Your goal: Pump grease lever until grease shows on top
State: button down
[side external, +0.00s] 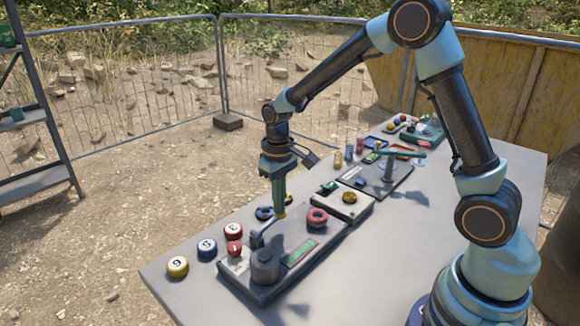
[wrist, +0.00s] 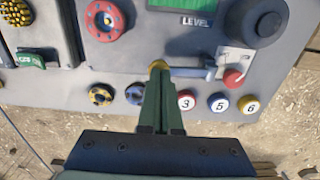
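The grease pump is a dark cylinder (side external: 265,268) on a grey panel, and its top also shows in the wrist view (wrist: 256,20). A grey lever (wrist: 190,70) with a yellow knob (wrist: 159,65) reaches out beside it. My gripper (side external: 280,212) points straight down with its green fingertips at the yellow knob. In the wrist view my fingers (wrist: 159,76) lie close together and partly cover the knob; I see no clear gap between them. Contact seems likely, but I cannot tell a grip. I make out no grease on the cylinder's top.
A green LEVEL display (side external: 300,252) and a red handwheel (side external: 317,217) are on the same panel. Other panels (side external: 380,182) stand farther back.

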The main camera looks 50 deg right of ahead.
jog(key=shift+f, duration=1.15)
dwell(0.4)
jog(key=shift+r, duration=1.65)
jog(key=shift+f, duration=0.1)
